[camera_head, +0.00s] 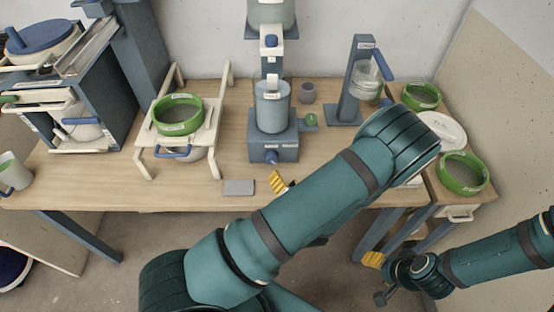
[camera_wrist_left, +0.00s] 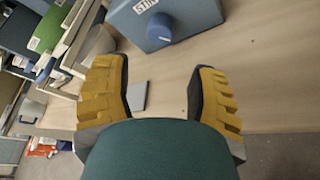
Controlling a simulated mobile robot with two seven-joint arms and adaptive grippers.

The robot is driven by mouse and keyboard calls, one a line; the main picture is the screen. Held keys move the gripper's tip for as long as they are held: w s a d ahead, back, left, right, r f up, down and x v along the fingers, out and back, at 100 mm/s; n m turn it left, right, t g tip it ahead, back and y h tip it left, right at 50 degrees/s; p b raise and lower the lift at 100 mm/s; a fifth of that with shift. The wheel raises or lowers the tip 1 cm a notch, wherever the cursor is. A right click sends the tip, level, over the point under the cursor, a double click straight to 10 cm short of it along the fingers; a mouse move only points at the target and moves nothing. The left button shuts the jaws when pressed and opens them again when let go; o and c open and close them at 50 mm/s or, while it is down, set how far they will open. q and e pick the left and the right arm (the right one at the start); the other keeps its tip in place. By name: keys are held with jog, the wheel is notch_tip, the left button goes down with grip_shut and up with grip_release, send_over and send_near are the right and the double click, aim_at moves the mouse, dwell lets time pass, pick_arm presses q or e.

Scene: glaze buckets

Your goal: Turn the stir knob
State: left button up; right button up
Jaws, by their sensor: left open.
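The stir knob (camera_head: 271,157) is a small blue knob on the front of the grey-blue base (camera_head: 285,148) of the mixing stand. It also shows in the left wrist view (camera_wrist_left: 159,28), beside a white label on the base. My left gripper (camera_wrist_left: 157,75) is open and empty, with its yellow fingers spread apart. The knob lies beyond the fingertips, between them in the picture and not touched. In the head view only a yellow part of the left gripper (camera_head: 278,182) shows near the table's front edge. My right gripper (camera_head: 374,260) is low at the right, partly hidden.
A light grey bucket (camera_head: 272,108) stands on the base. A green-rimmed sieve (camera_head: 178,115) rests on a wooden stand at left. A flat grey block (camera_head: 239,188) lies left of my left gripper. Green-rimmed sieves (camera_head: 462,174) stand at right. The front middle of the table is mostly clear.

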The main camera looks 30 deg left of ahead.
aim_at(272, 161)
pick_arm(q)
jog(key=x, duration=1.2)
jog(key=shift+a+f+b, duration=0.1)
jog(key=shift+b, duration=0.25)
jog(key=c, duration=0.9)
